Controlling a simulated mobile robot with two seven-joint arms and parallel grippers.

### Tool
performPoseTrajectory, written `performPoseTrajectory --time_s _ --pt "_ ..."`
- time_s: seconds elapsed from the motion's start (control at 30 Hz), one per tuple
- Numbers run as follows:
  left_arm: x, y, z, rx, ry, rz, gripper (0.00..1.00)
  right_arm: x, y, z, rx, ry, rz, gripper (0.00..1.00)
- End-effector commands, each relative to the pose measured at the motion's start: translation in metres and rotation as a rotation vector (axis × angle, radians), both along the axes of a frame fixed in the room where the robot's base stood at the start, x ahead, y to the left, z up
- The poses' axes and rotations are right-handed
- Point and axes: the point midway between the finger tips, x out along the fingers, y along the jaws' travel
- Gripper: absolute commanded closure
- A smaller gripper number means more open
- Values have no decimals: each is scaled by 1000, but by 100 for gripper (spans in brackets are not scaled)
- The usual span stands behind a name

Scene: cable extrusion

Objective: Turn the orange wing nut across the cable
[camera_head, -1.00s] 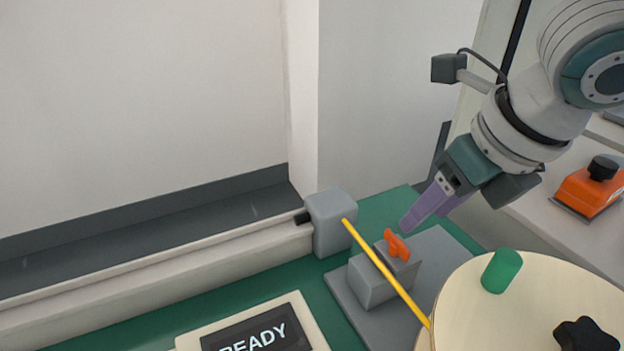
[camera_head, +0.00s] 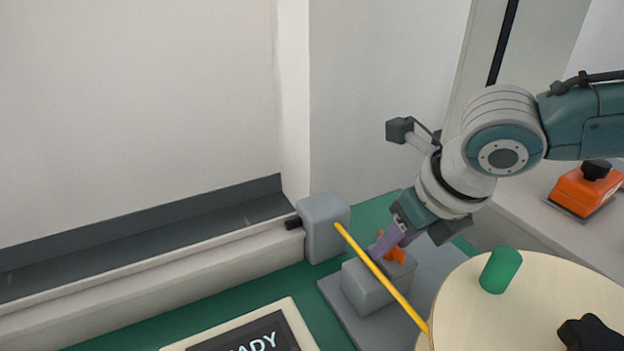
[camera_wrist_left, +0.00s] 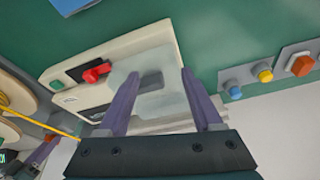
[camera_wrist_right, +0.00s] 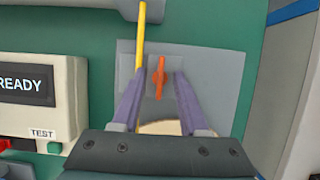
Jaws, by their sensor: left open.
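The orange wing nut (camera_head: 394,248) sits on a grey block (camera_head: 362,288) beside the yellow cable (camera_head: 378,274). In the right wrist view the wing nut (camera_wrist_right: 160,78) is long and narrow, lying roughly along the direction of the cable (camera_wrist_right: 141,38). My right gripper (camera_head: 381,248) is down at the nut. Its fingers (camera_wrist_right: 160,74) are apart, one on each side of the nut, with gaps showing; contact cannot be told. My left gripper (camera_wrist_left: 160,73) is open and empty above a cream panel with a red switch (camera_wrist_left: 96,73); it is not in the head view.
A grey box (camera_head: 325,228) stands at the cable's far end. A cream reel (camera_head: 530,320) with a green handle (camera_head: 501,270) and black knob is at the right front. A display box (camera_head: 255,330) lies at the front. An orange device (camera_head: 588,190) sits on the right bench.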

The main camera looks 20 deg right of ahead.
Motion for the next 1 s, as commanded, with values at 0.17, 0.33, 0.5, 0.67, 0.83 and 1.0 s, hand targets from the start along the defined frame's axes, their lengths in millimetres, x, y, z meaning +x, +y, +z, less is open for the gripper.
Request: performPoseTrajectory --time_s 0.17,0.33,0.5,0.67,0.83,1.0 --pt "0 0 0 -1 0 1 33 0 0 0 0 0 0 78" --pt "0 -1 0 -2 0 2 33 0 0 0 0 0 0 97" --pt "0 -1 0 -3 0 2 33 0 0 0 0 0 0 100" --pt "0 -1 0 -3 0 2 33 0 0 0 0 0 0 100" --pt "0 -1 2 -3 0 2 33 0 0 1 0 0 -12 100" --pt "0 -1 10 -3 0 2 33 0 1 3 0 0 -66 100"
